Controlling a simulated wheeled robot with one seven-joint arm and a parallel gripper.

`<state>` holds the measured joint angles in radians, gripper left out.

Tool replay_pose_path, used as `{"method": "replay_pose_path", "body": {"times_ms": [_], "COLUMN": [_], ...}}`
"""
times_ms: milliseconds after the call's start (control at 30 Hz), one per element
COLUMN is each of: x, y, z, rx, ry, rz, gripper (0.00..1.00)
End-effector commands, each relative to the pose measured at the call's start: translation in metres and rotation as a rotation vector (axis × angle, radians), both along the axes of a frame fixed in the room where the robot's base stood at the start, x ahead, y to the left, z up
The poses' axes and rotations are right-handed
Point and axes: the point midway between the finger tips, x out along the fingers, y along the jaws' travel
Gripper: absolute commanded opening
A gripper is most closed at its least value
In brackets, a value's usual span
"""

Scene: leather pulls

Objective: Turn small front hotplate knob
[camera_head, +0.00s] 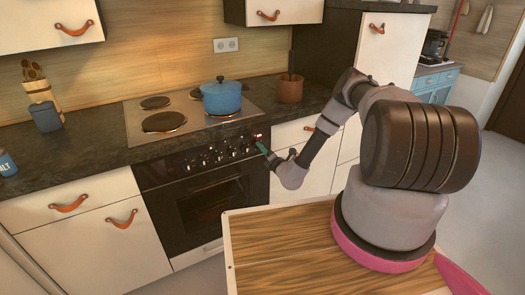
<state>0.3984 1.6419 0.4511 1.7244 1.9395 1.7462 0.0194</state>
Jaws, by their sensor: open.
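The stove's front panel (182,168) carries a row of dark knobs with light rims (217,157). My gripper (262,147) is at the right end of this row, close to the rightmost knobs. A small red light shows on the panel near it. Contact between the fingers and a knob cannot be made out at this size, and the gripper partly covers that end of the panel. The cooktop (138,131) above has several dark hotplates, and a blue lidded pot (222,97) stands at its right side.
The oven door (196,205) below the panel is closed. A brown pot (290,88) stands on the counter right of the cooktop. White cabinets with leather pulls (68,203) flank the oven. A utensil holder (39,92) stands at the left.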

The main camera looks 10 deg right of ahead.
Motion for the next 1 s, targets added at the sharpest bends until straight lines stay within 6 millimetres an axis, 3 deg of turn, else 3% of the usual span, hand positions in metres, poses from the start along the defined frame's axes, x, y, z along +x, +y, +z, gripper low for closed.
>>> {"method": "replay_pose_path", "body": {"times_ms": [167, 400, 600, 1000], "x": [-0.022, -0.069, -0.095, -0.101], "y": [-0.008, -0.023, -0.031, -0.033], "z": [-0.001, -0.001, -0.001, 0.000], "rx": [0.002, 0.003, 0.001, 0.000], "ry": [0.004, 0.005, 0.004, 0.001], "rz": [-0.002, -0.002, -0.001, 0.000], "gripper": [0.46, 0.46, 0.46, 0.46]}}
